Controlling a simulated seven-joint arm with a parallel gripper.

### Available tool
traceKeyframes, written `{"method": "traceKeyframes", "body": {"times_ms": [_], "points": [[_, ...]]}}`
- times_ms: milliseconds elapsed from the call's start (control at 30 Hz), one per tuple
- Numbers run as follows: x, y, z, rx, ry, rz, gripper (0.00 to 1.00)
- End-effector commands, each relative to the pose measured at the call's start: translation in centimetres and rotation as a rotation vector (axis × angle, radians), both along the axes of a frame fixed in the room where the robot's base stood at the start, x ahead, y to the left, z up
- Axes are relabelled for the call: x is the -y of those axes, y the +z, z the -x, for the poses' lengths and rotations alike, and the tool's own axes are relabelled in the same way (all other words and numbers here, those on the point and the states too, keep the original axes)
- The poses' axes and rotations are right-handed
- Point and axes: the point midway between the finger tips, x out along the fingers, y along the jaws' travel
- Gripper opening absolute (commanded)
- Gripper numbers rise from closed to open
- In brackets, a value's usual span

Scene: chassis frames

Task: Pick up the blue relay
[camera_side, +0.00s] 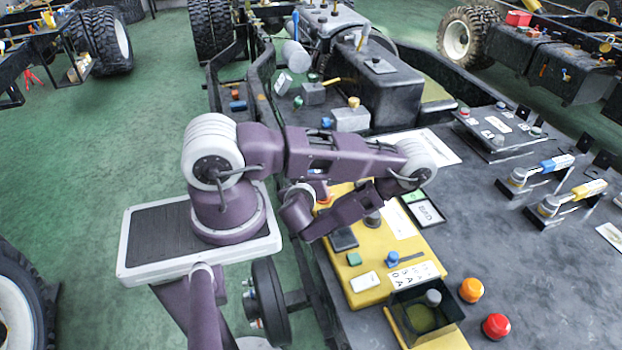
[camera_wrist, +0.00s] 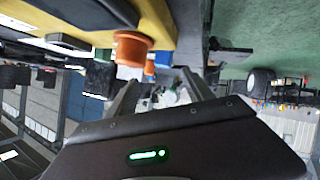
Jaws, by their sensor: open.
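Several small blue parts show in the side view, and I cannot tell for sure which is the blue relay. One small blue block (camera_side: 238,106) lies on the chassis frame at the back left, and a blue knob-like part (camera_side: 392,257) stands on the yellow panel (camera_side: 375,284). In the wrist view, a blue part (camera_wrist: 163,59) shows beyond the fingers, partly hidden by an orange cap. My gripper (camera_wrist: 158,78) is open, with nothing clearly held between its fingers. In the side view, its fingers are hidden or too small to make out.
The orange cap (camera_wrist: 132,48) is close by my left finger in the wrist view. An orange button (camera_side: 471,290) and a red button (camera_side: 496,326) stand on the grey bench (camera_side: 540,265).

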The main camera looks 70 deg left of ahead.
Motion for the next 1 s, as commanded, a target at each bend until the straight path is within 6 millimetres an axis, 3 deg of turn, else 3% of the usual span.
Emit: {"method": "traceKeyframes", "body": {"times_ms": [167,433,700,767,1000], "points": [[-1.1,-1.7,-0.1,-0.043,-0.029,0.009,0.6],[-5.3,-3.4,-1.5,-0.039,-0.024,0.008,0.6],[-5.9,-3.8,-1.9,-0.042,-0.028,0.009,0.6],[-5.9,-3.8,-1.9,-0.042,-0.028,0.009,0.52],[-5.9,-3.8,-1.9,-0.041,-0.027,0.01,0.05]]}}
